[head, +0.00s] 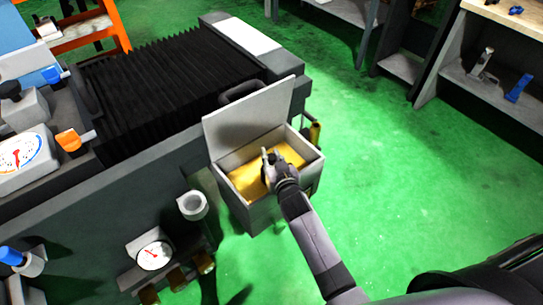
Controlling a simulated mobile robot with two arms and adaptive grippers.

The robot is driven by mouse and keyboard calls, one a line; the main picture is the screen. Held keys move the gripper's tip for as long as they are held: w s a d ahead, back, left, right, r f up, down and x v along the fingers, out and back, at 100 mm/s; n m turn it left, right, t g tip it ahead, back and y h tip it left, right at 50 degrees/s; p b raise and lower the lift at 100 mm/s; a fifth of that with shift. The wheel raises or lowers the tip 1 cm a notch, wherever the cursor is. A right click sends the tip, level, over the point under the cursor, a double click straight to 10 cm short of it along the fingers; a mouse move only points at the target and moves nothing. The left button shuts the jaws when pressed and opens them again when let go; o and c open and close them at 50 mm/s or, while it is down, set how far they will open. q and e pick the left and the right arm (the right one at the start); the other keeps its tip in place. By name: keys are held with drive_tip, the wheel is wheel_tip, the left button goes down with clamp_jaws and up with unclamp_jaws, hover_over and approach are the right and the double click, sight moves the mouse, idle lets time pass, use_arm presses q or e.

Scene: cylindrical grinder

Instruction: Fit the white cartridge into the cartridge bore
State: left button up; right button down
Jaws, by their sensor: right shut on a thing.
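My right gripper (271,167) is over the open grey box, at the end of my arm coming in from the lower right. It is shut on a small pale piece (265,154), which looks like the white cartridge; the gripper hides most of it. A light grey round cup with a dark open top (193,205) is on the machine's front, left of the box. It may be the cartridge bore, but I cannot tell for sure. My left gripper is not in view.
The grey box (241,210) has a yellow inside and a raised lid (249,112) behind. A dial gauge (153,256) and brass-coloured cylinders (177,278) sit lower left. Black bellows (165,85) cover the machine top. Green floor is clear to the right; shelves (485,75) stand beyond.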

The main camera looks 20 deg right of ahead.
sight(273, 165)
drive_tip(key=shift+f+b, duration=1.05)
drive_tip(key=shift+f, duration=0.3)
drive_tip(key=c, duration=1.4)
unclamp_jaws()
drive_tip(key=shift+o, duration=0.5)
drive_tip(key=shift+s+f, duration=0.1)
drive_tip(key=shift+f, duration=0.1)
drive_tip(key=shift+s, duration=0.6)
drive_tip(key=v, duration=1)
drive_tip(key=shift+s+r, duration=0.25)
drive_tip(key=shift+r, duration=0.3)
drive_tip(key=shift+a, duration=0.1)
